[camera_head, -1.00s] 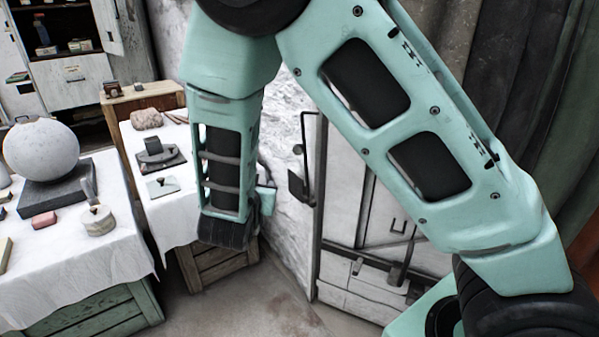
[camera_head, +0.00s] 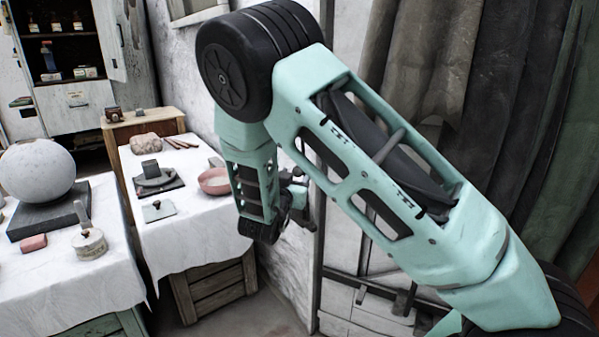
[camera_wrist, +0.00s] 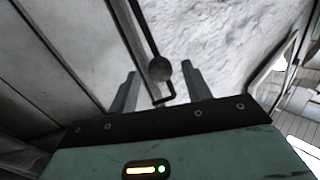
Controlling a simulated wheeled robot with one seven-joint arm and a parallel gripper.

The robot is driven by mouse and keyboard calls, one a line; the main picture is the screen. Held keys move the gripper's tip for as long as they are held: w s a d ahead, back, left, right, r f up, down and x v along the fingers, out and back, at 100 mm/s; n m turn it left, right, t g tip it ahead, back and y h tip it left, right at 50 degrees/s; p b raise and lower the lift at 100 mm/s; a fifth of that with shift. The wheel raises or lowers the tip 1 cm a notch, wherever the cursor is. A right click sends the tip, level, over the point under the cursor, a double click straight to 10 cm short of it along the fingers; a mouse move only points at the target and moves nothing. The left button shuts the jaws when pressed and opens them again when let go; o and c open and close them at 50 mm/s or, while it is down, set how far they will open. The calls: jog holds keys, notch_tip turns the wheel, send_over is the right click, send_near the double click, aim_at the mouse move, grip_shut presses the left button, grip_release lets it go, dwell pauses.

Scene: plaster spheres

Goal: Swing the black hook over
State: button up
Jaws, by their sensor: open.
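The black hook (camera_wrist: 160,70) shows in the wrist view as a thin bent bar with a round dark knob, set against a pale rough wall and a panelled door. My gripper (camera_wrist: 159,72) is open, with one grey finger on each side of the hook's lower end. The knob appears between the fingertips, and neither finger visibly touches it. In the head view, my gripper (camera_head: 300,198) is beside the wall at the door's edge, partly behind my arm. The hook is hidden there by my arm.
The panelled door (camera_head: 345,290) is behind my arm, with dark curtains (camera_head: 500,90) to its right. At left, cloth-covered tables (camera_head: 185,240) hold a plaster sphere (camera_head: 38,168), a pink bowl (camera_head: 214,181) and small tools. Open floor lies between the tables and the door.

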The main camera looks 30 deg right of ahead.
jog(key=x, duration=0.5)
grip_shut()
